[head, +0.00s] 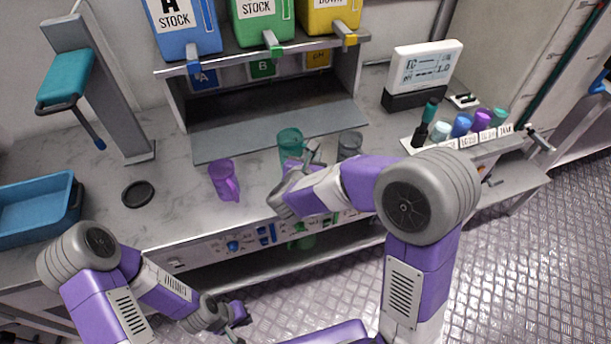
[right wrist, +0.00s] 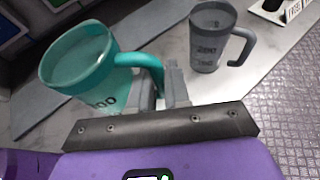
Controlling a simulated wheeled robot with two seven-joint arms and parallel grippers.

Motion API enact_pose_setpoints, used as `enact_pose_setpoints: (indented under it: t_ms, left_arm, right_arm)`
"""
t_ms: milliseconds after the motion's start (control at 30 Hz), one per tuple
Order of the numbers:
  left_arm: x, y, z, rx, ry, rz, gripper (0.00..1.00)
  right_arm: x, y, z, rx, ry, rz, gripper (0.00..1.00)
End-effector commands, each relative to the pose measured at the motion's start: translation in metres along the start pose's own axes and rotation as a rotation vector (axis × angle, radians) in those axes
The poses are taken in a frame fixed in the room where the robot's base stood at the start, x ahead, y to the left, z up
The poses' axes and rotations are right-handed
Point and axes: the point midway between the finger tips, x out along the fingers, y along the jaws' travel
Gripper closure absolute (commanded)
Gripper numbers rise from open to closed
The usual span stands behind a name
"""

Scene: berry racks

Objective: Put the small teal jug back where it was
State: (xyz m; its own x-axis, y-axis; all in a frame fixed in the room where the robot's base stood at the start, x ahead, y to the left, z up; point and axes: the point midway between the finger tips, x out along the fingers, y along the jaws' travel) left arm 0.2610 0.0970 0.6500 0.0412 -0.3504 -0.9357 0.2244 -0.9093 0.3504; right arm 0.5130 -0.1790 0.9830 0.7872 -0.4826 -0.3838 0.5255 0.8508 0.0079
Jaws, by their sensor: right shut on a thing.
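The small teal jug (head: 290,143) is at the middle of the bench, by the front edge of the grey plate below the stock containers. My right gripper (head: 312,153) is shut on its handle. In the right wrist view, the teal jug (right wrist: 78,62) is left of my right gripper's fingers (right wrist: 162,88), with the handle between them. The jug looks about upright and empty; I cannot tell whether its base touches the surface. My left gripper (head: 240,314) hangs low in front of the bench, away from the jugs; its finger opening is unclear.
A purple jug (head: 224,181) stands left of the teal one. A grey jug (head: 349,146) stands close on the right. A black disc (head: 138,194) and a blue tray (head: 38,207) are further left. A meter (head: 424,70) and a bottle rack (head: 470,138) are right.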

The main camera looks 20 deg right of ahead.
Motion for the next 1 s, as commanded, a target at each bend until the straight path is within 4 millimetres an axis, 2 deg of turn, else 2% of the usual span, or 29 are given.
enact_pose_setpoints:
  t_ms: [33, 267, 467, 833, 867, 1000]
  left_arm:
    - [0.005, -0.002, 0.000, 0.000, 0.000, 0.000, 1.00]
    - [0.010, -0.004, 0.000, 0.000, 0.000, 0.000, 1.00]
    - [0.020, -0.008, -0.001, 0.000, 0.000, 0.000, 1.00]
    - [0.023, -0.009, -0.001, 0.000, 0.000, 0.000, 1.00]
    - [0.023, -0.009, -0.001, 0.000, 0.000, 0.000, 1.00]
    - [0.022, -0.008, -0.001, 0.000, 0.000, 0.000, 1.00]
  right_arm:
    - [0.004, 0.000, -0.011, -0.004, 0.001, 0.000, 1.00]
    - [0.011, -0.001, -0.026, -0.001, -0.001, 0.001, 1.00]
    - [0.022, -0.001, -0.052, -0.001, -0.001, 0.000, 1.00]
    - [0.023, -0.001, -0.056, 0.001, -0.002, 0.001, 1.00]
    - [0.023, -0.001, -0.056, 0.001, -0.002, 0.001, 0.82]
    - [0.023, -0.001, -0.055, 0.001, -0.001, 0.001, 0.60]
